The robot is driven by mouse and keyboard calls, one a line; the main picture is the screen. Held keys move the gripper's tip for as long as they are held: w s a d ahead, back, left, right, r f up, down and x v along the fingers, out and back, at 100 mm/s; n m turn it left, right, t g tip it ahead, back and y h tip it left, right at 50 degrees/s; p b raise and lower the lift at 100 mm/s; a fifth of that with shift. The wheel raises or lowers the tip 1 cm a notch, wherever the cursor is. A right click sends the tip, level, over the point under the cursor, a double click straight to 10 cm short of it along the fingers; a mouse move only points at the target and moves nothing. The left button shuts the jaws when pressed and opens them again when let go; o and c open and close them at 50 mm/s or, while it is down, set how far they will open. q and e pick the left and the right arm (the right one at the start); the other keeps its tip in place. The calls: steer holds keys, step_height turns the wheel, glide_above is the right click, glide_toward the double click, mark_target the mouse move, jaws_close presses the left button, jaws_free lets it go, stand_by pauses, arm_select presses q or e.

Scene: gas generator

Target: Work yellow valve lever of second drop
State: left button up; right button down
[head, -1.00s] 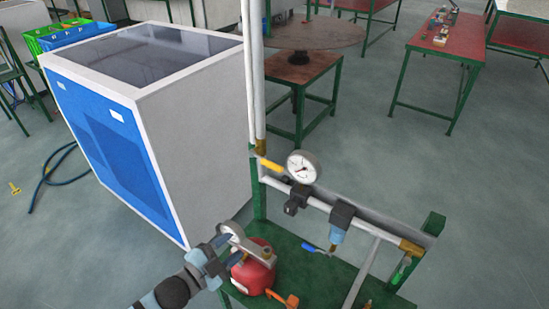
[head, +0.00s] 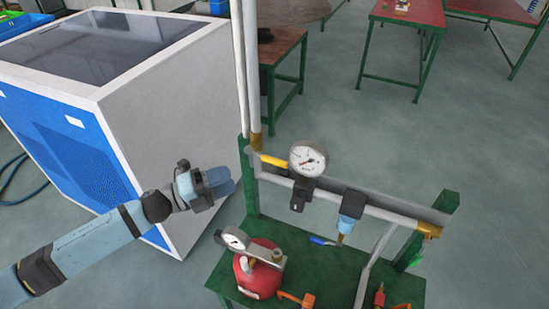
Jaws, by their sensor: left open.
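A yellow valve lever (head: 275,161) sits on the grey pipe run, just left of a round white pressure gauge (head: 307,159). The pipe run is fixed to a green frame. My left gripper (head: 220,182) is to the left of the lever and a little lower in the picture, apart from it. It points right toward the frame's upright post, and its jaws are open with nothing seen between them. My right gripper is not in view.
A red tank (head: 258,272) with a small gauge (head: 235,239) stands on the green stand below my left gripper. A blue lever (head: 322,240) and an orange valve (head: 297,298) are near it. A large white and blue cabinet (head: 165,90) stands behind my left arm.

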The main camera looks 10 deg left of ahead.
mark_target(276, 159)
arm_select(q)
steer(key=p+x, duration=0.3)
steer(key=x, duration=0.9)
steer(key=shift+r, duration=0.1)
steer(key=shift+w+d, duration=0.3)
steer(key=shift+d, duration=0.05)
jaws_close()
